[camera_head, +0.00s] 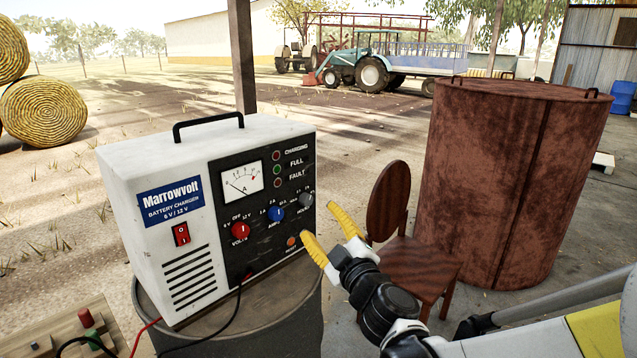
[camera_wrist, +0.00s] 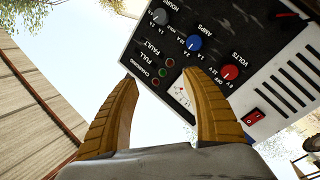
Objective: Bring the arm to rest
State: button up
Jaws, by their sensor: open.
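My gripper (camera_head: 330,236) has two yellow fingers spread apart, with nothing between them. In the head view it is just right of the battery charger's control panel, near the lower right knobs. I cannot tell the exact gap between fingers and panel. The white battery charger (camera_head: 170,150) has a red VOLTS knob (camera_head: 240,231), a blue AMPS knob (camera_head: 277,213), a grey HOURS knob (camera_head: 306,199) and a red rocker switch (camera_head: 181,234). In the wrist view my open fingers (camera_wrist: 162,110) appear in front of the charger (camera_wrist: 262,50), which shows upside down.
The charger stands on a drum (camera_head: 270,310). A wooden chair (camera_head: 420,265) and a large rusty tank (camera_head: 510,180) stand at the right. A wooden board (camera_head: 60,335) with red and green terminals is at lower left, with cables beside it.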

jog(key=s+d+m+g+h, duration=0.1)
jog(key=s+d+m+h, duration=0.25)
jog(key=d, duration=0.35)
jog(key=s+d+f+m+g+h, duration=0.1)
jog(key=s+d+m+h, duration=0.2)
jog(key=d, duration=0.4)
jog(key=s+d+m+g+h, duration=0.1)
jog(key=d+m+h, duration=0.35)
jog(key=d, duration=0.25)
jog(key=s+f+m+g, duration=0.1)
jog(key=s+f+g, duration=0.1)
jog(key=s, duration=0.4)
jog(key=s+f+m+g+y, duration=0.1)
jog(key=s+f+g, duration=0.1)
jog(key=s+f, duration=0.2)
jog(key=s+d+f+m+g+y, duration=0.1)
jog(key=s+f+g, duration=0.1)
jog(key=s, duration=0.6)
jog(key=shift+s+f+g, duration=0.2)
jog(key=shift+f+g, duration=0.2)
jog(key=shift+f, duration=0.35)
